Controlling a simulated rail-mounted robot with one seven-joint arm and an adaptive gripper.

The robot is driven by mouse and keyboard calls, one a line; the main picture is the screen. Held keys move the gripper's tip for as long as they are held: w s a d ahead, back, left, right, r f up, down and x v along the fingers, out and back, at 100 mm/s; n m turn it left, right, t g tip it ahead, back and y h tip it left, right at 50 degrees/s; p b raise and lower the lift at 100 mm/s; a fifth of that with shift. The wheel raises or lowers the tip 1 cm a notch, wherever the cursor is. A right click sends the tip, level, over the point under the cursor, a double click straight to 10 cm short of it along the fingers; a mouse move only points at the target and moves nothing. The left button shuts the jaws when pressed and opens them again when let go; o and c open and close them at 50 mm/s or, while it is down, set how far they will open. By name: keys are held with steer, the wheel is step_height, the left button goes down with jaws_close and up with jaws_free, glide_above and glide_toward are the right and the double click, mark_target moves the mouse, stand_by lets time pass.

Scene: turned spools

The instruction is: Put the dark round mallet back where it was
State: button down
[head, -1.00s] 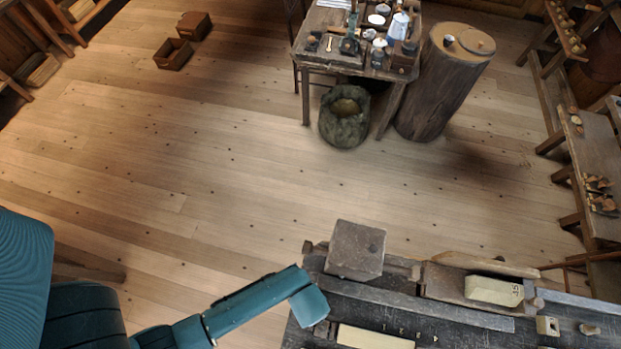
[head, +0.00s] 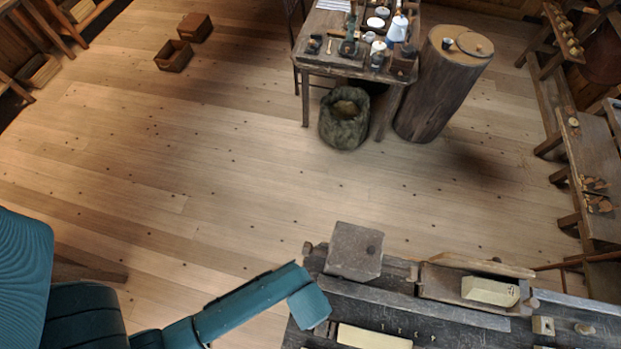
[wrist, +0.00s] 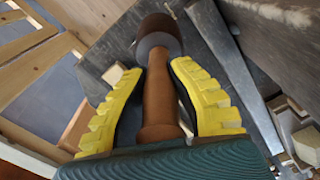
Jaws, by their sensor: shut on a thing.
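The dark round mallet (wrist: 159,38) shows in the wrist view, with a dark brown round head and a lighter brown turned handle. My gripper (wrist: 158,70) has its two yellow ribbed fingers on either side of the handle, shut on it just below the head. The head points away from my palm, over the dark workbench top (wrist: 118,40). I cannot tell whether the mallet touches the bench. In the head view my gripper and the mallet are out of sight; only my teal arm shows beside the dark workbench (head: 390,316).
On the bench are a large dark block (head: 354,250), a wooden plane-like tray with a pale block (head: 489,291) and small wooden pieces. In the wrist view a long grey metal tool (wrist: 238,75) lies right of the mallet. Open floor (head: 240,190) lies beyond the bench.

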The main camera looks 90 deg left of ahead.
steer(key=shift+r, duration=1.35)
